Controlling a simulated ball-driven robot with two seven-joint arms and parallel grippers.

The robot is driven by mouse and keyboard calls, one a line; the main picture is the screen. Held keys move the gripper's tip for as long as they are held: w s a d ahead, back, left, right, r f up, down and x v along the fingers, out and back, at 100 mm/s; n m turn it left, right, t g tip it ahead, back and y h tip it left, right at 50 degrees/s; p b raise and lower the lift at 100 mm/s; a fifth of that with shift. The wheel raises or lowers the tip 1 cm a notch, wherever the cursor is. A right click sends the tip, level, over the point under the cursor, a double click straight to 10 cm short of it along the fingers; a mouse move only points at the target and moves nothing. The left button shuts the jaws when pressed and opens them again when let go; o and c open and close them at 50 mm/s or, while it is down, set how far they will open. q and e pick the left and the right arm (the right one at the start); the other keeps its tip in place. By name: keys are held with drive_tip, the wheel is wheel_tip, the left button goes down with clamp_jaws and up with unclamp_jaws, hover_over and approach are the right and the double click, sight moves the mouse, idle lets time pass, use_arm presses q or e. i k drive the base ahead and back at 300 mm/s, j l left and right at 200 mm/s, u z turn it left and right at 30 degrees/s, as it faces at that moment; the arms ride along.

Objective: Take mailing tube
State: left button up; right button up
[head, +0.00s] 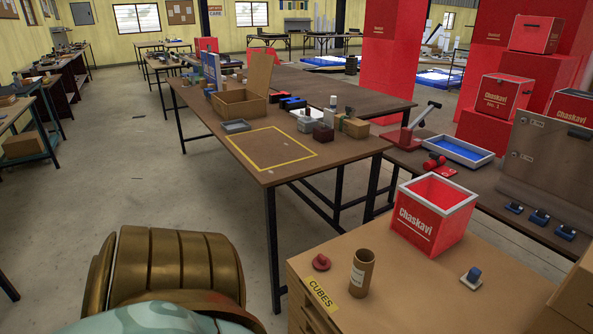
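A brown cardboard mailing tube (361,272) with a pale label stands upright near the left edge of a wooden cabinet top (415,295). Its upper opening shows dark. Nothing is holding it. Neither of my grippers is in view. A brass and teal part, which seems to be mine, fills the lower left of the head view; no gripper fingers show on it.
On the same cabinet, a red knob-like piece (321,262) sits left of the tube, a red open box (433,216) behind it, and a small blue-and-white item (472,277) to its right. A work table (225,144) with a yellow-outlined square stands behind. Open floor lies left.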

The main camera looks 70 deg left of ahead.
sight(364, 258)
drive_tip(key=u, duration=1.55)
